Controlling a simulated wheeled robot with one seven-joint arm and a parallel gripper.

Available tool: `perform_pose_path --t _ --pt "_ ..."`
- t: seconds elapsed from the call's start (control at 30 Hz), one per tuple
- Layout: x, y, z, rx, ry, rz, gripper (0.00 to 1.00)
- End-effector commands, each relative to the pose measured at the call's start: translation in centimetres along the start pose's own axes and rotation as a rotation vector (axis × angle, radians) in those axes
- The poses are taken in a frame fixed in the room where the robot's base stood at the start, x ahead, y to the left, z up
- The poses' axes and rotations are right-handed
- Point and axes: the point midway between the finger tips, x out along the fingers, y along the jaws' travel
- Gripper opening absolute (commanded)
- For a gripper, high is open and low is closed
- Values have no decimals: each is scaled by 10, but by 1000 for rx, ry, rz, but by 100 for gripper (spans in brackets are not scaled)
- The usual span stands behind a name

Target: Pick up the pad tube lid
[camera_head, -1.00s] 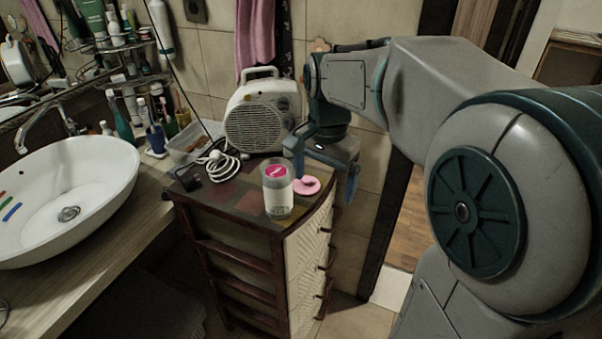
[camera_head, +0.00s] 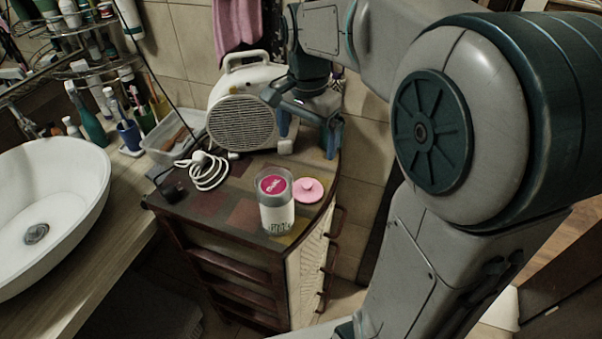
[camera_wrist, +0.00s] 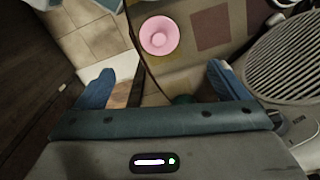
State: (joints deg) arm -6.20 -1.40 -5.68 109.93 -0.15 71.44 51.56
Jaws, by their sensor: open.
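The pad tube lid (camera_head: 308,190) is a pink disc with a small knob. It lies on the top of the small cabinet, close to its curved right edge. It also shows in the wrist view (camera_wrist: 159,35), ahead of the fingers. The pad tube (camera_head: 276,203), a clear and white cylinder with a pink round top face, stands upright just left of the lid. My gripper (camera_head: 308,140) is open, its blue fingers apart and empty, behind the lid near the heater. In the wrist view my gripper (camera_wrist: 155,85) has nothing between its fingers.
A white fan heater (camera_head: 243,118) stands behind on the cabinet (camera_head: 212,204), close to my gripper's left finger. A coiled white cable (camera_head: 207,172) lies at the left. A clear plastic box (camera_head: 172,140) and a sink (camera_head: 62,185) are further left. The floor drops away right of the cabinet.

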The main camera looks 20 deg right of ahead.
Motion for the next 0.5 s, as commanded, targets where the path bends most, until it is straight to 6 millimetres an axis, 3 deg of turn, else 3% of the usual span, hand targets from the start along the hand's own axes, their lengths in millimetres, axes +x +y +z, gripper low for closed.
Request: perform_pose_path --t 0.5 --pt "80 1 0 1 -2 2 93"
